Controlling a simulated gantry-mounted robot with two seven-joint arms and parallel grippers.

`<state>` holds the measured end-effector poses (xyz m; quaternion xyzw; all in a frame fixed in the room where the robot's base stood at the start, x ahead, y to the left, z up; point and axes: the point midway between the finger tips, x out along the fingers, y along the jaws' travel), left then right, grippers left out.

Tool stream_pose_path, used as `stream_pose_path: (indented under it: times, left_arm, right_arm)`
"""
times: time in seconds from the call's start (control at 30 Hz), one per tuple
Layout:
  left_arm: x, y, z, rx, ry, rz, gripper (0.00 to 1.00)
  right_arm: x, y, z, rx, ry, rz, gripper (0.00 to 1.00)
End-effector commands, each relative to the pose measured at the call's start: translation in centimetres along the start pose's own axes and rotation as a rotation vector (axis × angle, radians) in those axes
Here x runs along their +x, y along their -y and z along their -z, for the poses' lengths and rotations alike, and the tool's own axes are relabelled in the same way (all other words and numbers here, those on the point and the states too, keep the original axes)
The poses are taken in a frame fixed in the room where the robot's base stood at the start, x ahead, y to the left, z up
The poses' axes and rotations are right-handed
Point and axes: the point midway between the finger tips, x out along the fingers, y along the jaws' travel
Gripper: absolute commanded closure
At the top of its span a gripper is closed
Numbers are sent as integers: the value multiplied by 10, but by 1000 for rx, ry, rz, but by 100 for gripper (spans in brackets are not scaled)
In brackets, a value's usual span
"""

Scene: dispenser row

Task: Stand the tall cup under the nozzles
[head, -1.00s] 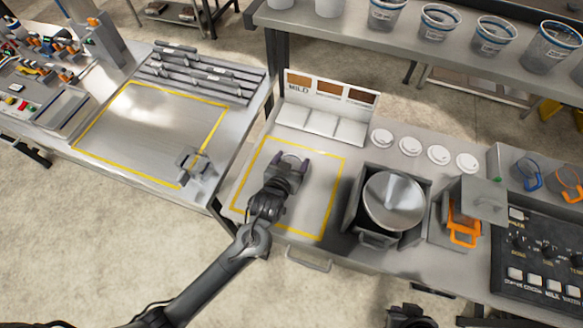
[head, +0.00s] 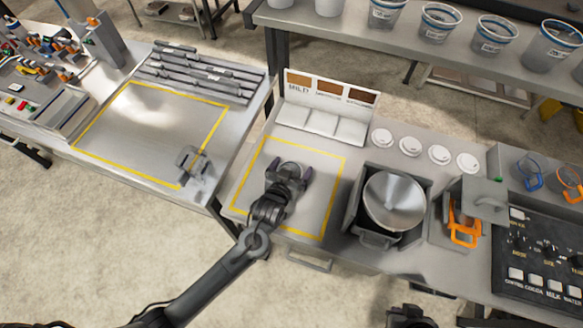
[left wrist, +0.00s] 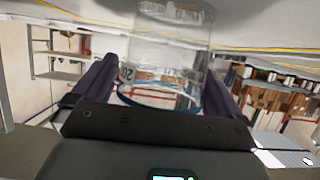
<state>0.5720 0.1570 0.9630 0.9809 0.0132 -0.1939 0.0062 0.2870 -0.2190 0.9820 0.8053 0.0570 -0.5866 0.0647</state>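The tall cup (left wrist: 170,45) is clear with a blue rim and dark print. In the left wrist view, which looks upside down, it shows ahead of and between the two fingers of my left gripper (left wrist: 162,72). The right finger overlaps its edge; a narrow gap shows at the left finger. In the head view my left gripper (head: 290,177) is over the yellow-outlined square on the counter, its fingers apart; the cup is hard to make out there. A dark part at the bottom edge, probably my right gripper (head: 408,316), is too cut off to read. No nozzles show clearly.
A metal pot (head: 394,200) in a square holder stands right of the outlined square. Beyond it are an orange-handled piece (head: 463,228) and a button panel (head: 545,250). White lids (head: 410,146) lie behind. Cups (head: 440,22) line the shelf above.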

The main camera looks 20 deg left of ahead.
Motion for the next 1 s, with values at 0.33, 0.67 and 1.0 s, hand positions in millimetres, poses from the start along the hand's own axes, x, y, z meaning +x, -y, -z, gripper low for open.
stream_pose_path:
  times: [0.33, 0.67, 1.0]
  left_arm:
    - [-12, -1, 2, -1, 1, -2, 0]
    - [-69, 0, 2, -1, 1, -1, 0]
    - [-114, 0, 3, 0, 0, 0, 0]
  right_arm:
    - [-2, 0, 0, 0, 0, 0, 100]
    - [-6, 1, 2, 4, 0, 3, 100]
    - [-9, 2, 3, 7, -1, 6, 100]
